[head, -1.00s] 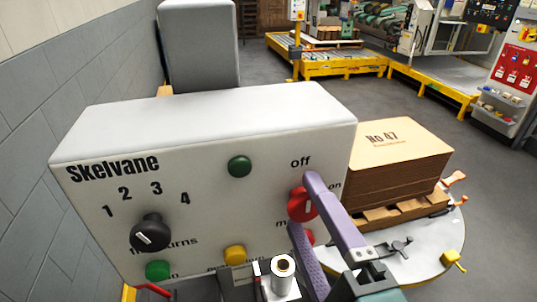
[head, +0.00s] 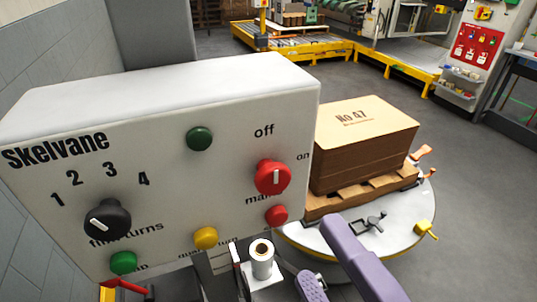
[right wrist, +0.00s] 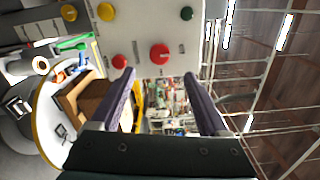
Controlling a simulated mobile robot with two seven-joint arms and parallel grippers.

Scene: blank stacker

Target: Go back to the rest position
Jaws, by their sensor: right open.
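My right gripper (head: 322,250) is at the bottom of the head view, with two purple fingers spread apart and nothing between them. It is below and to the right of the red knob (head: 273,177) on the Skelvane control panel (head: 230,155), apart from the knob. The knob's white mark is upright, by the "off" label. In the right wrist view, the open fingers (right wrist: 159,77) show with the panel (right wrist: 140,30) and red knob (right wrist: 160,54) beyond them. My left gripper is not in view.
The panel also carries a black dial (head: 108,219) and green, yellow and red buttons. To its right, a cardboard stack (head: 362,150) marked No 47 rests on a pallet (head: 350,200) over a round turntable (head: 400,245). Grey floor (head: 470,180) is open farther right.

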